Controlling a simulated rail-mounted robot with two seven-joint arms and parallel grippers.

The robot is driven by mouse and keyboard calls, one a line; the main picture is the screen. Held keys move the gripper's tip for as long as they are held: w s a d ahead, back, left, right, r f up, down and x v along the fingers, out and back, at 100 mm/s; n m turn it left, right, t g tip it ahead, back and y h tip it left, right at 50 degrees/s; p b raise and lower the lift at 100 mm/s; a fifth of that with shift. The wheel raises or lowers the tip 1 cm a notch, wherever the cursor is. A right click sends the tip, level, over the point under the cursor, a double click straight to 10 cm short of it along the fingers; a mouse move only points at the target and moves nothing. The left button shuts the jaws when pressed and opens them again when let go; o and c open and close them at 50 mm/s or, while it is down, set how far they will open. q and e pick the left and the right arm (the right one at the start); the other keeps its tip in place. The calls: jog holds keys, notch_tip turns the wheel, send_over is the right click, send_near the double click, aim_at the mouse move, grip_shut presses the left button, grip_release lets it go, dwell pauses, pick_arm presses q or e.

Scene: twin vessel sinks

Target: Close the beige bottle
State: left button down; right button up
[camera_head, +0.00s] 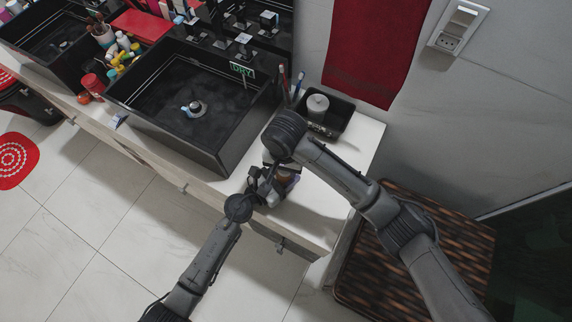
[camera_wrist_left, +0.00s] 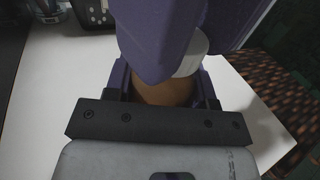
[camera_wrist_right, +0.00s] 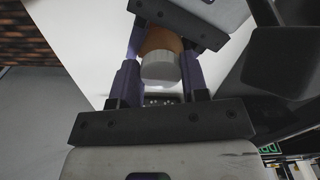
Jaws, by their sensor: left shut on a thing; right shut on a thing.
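The beige bottle shows as an orange-brown body (camera_wrist_right: 158,40) with a white cap (camera_wrist_right: 161,68) at its end. In the left wrist view, the body (camera_wrist_left: 165,93) lies between the purple fingers of my left gripper (camera_wrist_left: 167,88), which is shut on it. My right gripper (camera_wrist_right: 160,78) is shut on the white cap. The cap sits against the body, but I cannot tell how tightly. In the head view, the bottle (camera_head: 287,178) is mostly hidden by both grippers, over the counter's front right part.
A black vessel sink (camera_head: 215,153) stands left of the grippers. A black tray (camera_head: 335,125) with a grey container (camera_head: 317,104) is behind them. The white counter (camera_head: 320,205) is clear on the right. A brown woven-top piece (camera_head: 350,285) stands beyond its right edge.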

jog(key=m, duration=0.5)
jog(key=shift+a, duration=0.2)
jog(key=m, duration=0.4)
jog(key=shift+w+m, duration=0.15)
jog(key=shift+m, duration=0.15)
jog(key=m, duration=0.6)
jog(key=shift+w, duration=0.15)
jog(key=m, duration=0.5)
jog(key=shift+w, duration=0.1)
jog(key=o, duration=0.9)
jog(key=shift+c, duration=0.5)
